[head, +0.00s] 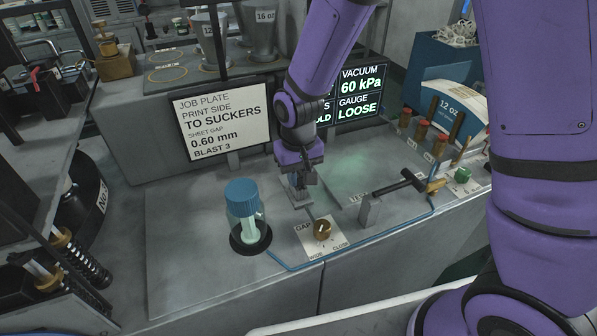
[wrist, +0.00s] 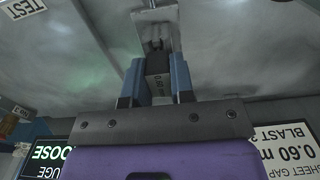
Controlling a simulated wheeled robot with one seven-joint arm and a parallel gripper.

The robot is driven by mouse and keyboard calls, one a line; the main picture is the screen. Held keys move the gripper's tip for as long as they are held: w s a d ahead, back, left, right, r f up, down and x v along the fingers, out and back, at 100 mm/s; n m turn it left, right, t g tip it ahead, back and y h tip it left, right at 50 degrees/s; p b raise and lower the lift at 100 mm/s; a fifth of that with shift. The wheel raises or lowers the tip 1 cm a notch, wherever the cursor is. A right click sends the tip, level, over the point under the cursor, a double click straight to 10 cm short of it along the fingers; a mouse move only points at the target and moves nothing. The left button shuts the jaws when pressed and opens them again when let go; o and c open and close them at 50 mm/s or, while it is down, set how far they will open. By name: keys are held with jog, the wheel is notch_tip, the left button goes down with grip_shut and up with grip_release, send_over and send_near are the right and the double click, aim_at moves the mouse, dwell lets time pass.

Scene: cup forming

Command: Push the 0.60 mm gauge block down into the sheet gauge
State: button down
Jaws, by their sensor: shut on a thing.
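Just beyond the fingertips is a pale metal piece (wrist: 158,15) with a dark slot-like part, apparently the sheet gauge. I cannot tell how deep the block sits in it. In the head view the fingers hide most of the block. The screen (head: 360,92) reads GAUGE LOOSE and VACUUM 60 kPa.
A black-handled lever (head: 400,184) on a metal post is to the right. The job plate (head: 222,122) reads sheet gap 0.60 mm. Several brown-topped pegs (head: 421,130) stand at the right.

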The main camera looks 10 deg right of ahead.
aim_at(299, 173)
jog(key=c, duration=0.9)
grip_release()
notch_tip(299, 173, up, 11)
jog(key=shift+f, duration=0.1)
jog(key=s+d+r+m+t, duration=0.1)
jog(key=s+d+r, duration=0.3)
jog(key=d+r, duration=0.2)
jog(key=s+d+r+t, duration=0.2)
jog(key=s+d+r, duration=0.1)
jog(key=d+r, duration=0.35)
jog(key=s+d+r+t, duration=0.1)
jog(key=s+d+r, duration=0.1)
jog(key=s, duration=0.4)
jog(key=s+d+r+m+t, duration=0.1)
jog(key=s+d+r, duration=0.2)
jog(key=s+d, duration=0.2)
jog(key=shift+s, duration=0.7)
